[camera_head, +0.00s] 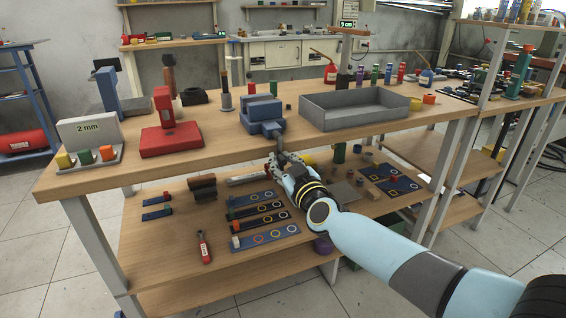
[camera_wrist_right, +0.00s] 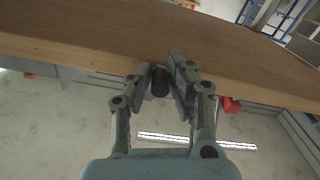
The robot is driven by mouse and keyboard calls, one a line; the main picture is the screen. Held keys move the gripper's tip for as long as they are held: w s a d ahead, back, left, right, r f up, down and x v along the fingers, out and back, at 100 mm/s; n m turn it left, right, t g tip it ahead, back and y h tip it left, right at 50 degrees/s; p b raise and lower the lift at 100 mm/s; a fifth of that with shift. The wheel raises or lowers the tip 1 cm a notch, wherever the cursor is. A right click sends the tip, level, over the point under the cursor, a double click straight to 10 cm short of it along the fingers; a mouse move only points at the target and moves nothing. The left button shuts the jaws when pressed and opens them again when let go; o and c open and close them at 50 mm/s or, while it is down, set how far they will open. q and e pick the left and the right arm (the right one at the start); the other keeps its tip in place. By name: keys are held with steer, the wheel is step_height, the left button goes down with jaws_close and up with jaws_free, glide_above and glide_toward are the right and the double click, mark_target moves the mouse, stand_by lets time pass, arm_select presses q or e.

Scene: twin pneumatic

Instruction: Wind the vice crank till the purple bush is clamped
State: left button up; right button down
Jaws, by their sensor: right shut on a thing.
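The blue vice (camera_head: 261,111) stands at the front edge of the bench, with its grey screw end (camera_head: 272,133) facing me. My right gripper (camera_head: 281,162) is just below the bench's front edge, under the vice. In the right wrist view, its fingers (camera_wrist_right: 164,82) are closed around a dark round grip (camera_wrist_right: 160,84), which looks like the crank handle. The rest of the crank is mostly hidden by the gripper and the bench edge. I cannot make out a purple bush between the vice jaws. My left gripper is out of view.
A grey tray (camera_head: 355,122) stands right of the vice, and a red block (camera_head: 170,141) stands to its left. The wooden bench edge (camera_wrist_right: 80,55) is close to my right fingers. A lower shelf (camera_head: 160,240) holds blue strips and small parts below my right arm.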

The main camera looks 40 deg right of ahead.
steer(key=m, duration=0.1)
steer(key=a+m+p, duration=0.1)
steer(key=m, duration=0.1)
steer(key=a+m+p, duration=0.1)
steer(key=m, duration=0.1)
steer(key=shift+w+r, duration=0.2)
steer(key=shift+r, duration=0.1)
steer(key=c, duration=1.3)
jaws_free()
steer(key=shift+o, duration=0.2)
steer(key=v, duration=1.2)
